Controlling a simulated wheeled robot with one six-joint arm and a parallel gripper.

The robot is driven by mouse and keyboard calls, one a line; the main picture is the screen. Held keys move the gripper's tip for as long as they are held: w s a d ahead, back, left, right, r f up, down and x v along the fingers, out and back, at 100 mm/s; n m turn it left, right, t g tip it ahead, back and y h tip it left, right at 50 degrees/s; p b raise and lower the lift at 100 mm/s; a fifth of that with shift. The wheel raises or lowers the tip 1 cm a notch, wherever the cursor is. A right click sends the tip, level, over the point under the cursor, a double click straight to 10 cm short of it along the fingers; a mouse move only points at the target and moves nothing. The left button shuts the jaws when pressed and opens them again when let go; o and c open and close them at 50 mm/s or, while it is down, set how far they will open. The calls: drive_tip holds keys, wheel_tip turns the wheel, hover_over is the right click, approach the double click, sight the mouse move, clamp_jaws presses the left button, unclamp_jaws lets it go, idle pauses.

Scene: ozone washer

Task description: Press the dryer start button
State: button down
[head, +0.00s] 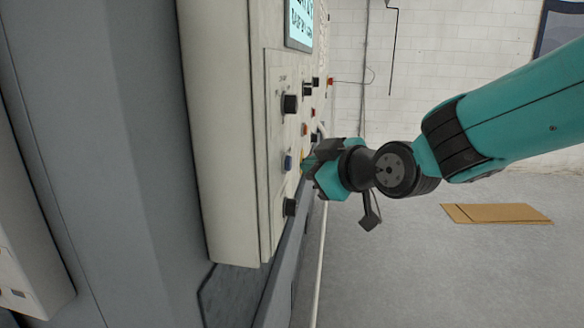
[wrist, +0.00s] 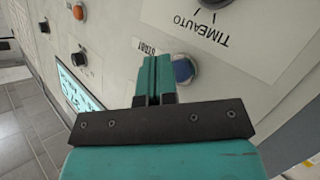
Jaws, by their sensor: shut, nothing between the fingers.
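A blue round button (wrist: 183,70) sits on the pale control panel (wrist: 125,20), beside an upside-down label reading START, in the wrist view. In the head view the blue button (head: 287,162) is on the panel's face, just left of my gripper (head: 306,163). My teal gripper is shut and empty, with its fingers pointing at the panel. In the wrist view the fingertips of my gripper (wrist: 154,60) are just left of the blue button and cover part of its edge. Whether they touch the panel or button cannot be told.
Black knobs (head: 289,104) and other buttons stick out around the blue button. A lit screen (head: 299,24) is above them. An upside-down TIME AUTO label (wrist: 200,18) lies beside the button in the wrist view. Cardboard (head: 497,213) lies on open floor at right.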

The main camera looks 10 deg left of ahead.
drive_tip(key=shift+d, duration=0.15)
drive_tip(key=d+b, duration=0.2)
drive_tip(key=d, duration=0.2)
drive_tip(key=shift+s+d+b, duration=0.1)
drive_tip(key=shift+d+b, duration=0.25)
drive_tip(key=shift+d, duration=0.05)
idle(0.5)
drive_tip(key=s+d+f+m+g+h, duration=0.2)
drive_tip(key=s+d+f+g, duration=0.1)
drive_tip(key=s, duration=0.6)
drive_tip(key=s+d+f+m+g+h+b, duration=0.1)
drive_tip(key=s+d+f+m+g+h, duration=0.1)
drive_tip(key=s, duration=0.7)
drive_tip(key=s+d+f+m+g+h, duration=0.2)
drive_tip(key=s+d+f+g, duration=0.3)
drive_tip(key=s+d, duration=0.3)
drive_tip(key=shift+s+f+m+b, duration=0.35)
drive_tip(key=shift+s+f+m, duration=0.35)
drive_tip(key=shift+s, duration=0.15)
